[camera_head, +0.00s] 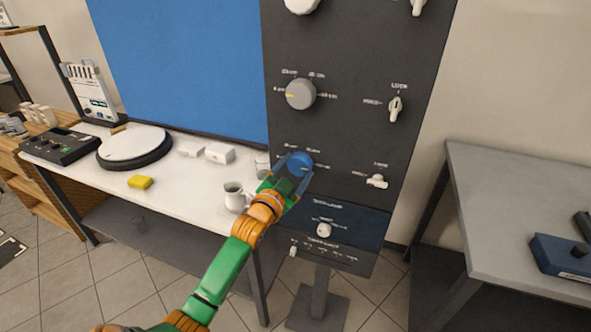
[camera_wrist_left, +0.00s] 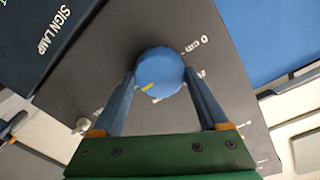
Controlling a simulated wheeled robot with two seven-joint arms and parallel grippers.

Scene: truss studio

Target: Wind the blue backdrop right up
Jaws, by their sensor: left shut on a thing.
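The blue backdrop (camera_head: 185,70) hangs behind the white table, left of a dark control panel (camera_head: 345,125). Its lower edge shows just behind the table's back. A blue round knob (camera_head: 301,161) sits low on the panel's left side. My left gripper (camera_head: 294,176) is shut on this knob. In the left wrist view, the blue knob (camera_wrist_left: 160,73) lies between the two fingers (camera_wrist_left: 160,88), with a yellow pointer mark at its lower left. A printed "0 cm" label is beside it. My right gripper is in neither view.
A grey knob (camera_head: 300,94) and switches (camera_head: 395,108) are on the panel. A grey table (camera_head: 520,200) stands at right.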

